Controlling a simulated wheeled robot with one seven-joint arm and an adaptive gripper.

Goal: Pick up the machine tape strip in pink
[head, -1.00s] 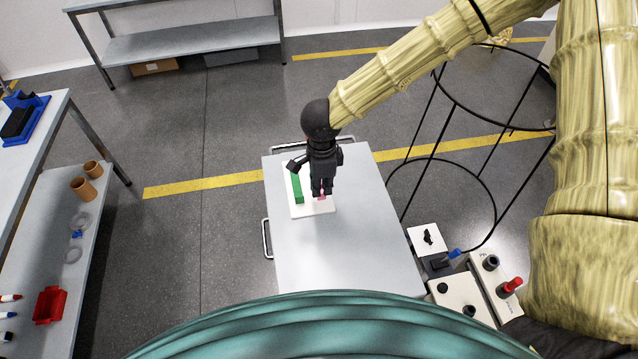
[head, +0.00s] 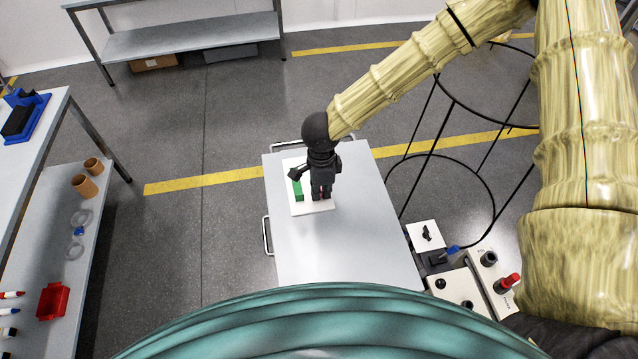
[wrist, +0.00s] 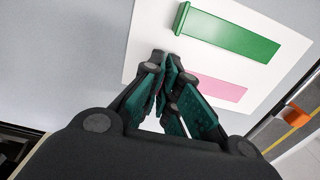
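The pink strip (wrist: 220,90) lies flat on a white plate (wrist: 142,62) in the wrist view, beside and parallel to a green strip (wrist: 230,33). My gripper (wrist: 171,68) points down at the pink strip, and its fingers hide the strip's left part. In the head view my gripper (head: 322,196) is low over the plate (head: 318,208), right of the green strip (head: 298,190). A little pink shows between its two fingers, which stand slightly apart. The gripper looks open by a narrow gap; contact with the strip is hidden.
The plate rests on a grey table (head: 345,245) with handles at its edges; its near part is clear. A wire frame (head: 470,165) stands right. Boxes with knobs (head: 455,290) are at the lower right. A shelved bench (head: 50,215) is left.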

